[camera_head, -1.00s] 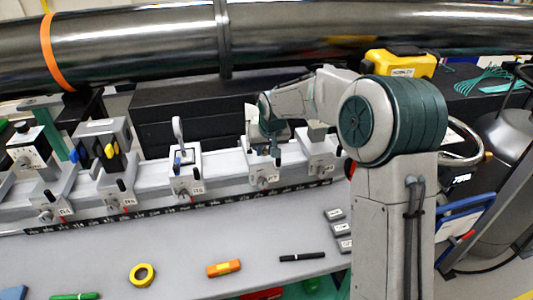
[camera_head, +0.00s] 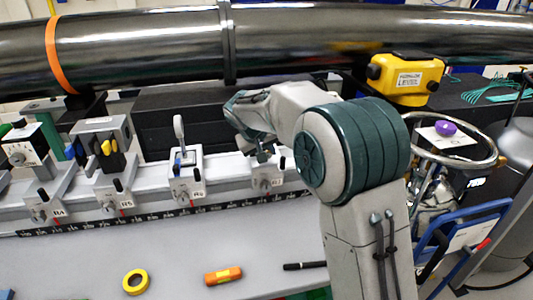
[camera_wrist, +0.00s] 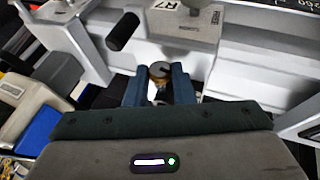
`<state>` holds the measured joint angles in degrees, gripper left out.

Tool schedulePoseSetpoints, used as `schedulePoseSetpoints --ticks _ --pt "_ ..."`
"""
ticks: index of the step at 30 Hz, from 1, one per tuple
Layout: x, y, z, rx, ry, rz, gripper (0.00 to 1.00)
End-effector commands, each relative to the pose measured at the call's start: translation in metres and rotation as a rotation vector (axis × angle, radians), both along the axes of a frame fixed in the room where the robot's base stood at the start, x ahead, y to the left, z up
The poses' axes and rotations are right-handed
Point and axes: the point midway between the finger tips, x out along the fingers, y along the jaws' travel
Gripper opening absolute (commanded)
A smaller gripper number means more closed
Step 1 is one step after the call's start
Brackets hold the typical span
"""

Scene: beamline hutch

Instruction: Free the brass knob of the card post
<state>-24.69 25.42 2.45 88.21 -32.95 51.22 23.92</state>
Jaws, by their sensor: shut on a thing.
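A brass knob (camera_wrist: 159,70) shows in the wrist view between the two blue-grey fingers of my gripper (camera_wrist: 160,86). My gripper is shut on it. A grey carrier labelled R7 (camera_wrist: 186,20) is just beyond, with a black lever at its left. In the head view my gripper (camera_head: 262,154) is low at the R7 carrier (camera_head: 268,183) on the rail, and my arm hides most of that carrier. I cannot see the knob in the head view, nor make out a card on this post.
Other carriers stand left along the rail (camera_head: 225,175), including R6 (camera_head: 186,172) and R5 (camera_head: 113,185). A large dark pipe (camera_head: 140,45) runs behind. A handwheel (camera_head: 490,150) is at right.

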Motion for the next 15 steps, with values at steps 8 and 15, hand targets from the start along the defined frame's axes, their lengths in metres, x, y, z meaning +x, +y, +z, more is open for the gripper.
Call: schedulePoseSetpoints --ticks 8,15 --pt "-0.0001 -0.0001 0.0001 0.0 0.001 0.0 0.0" --pt "-0.0002 -0.0001 -0.0001 0.001 0.001 0.0 0.44"
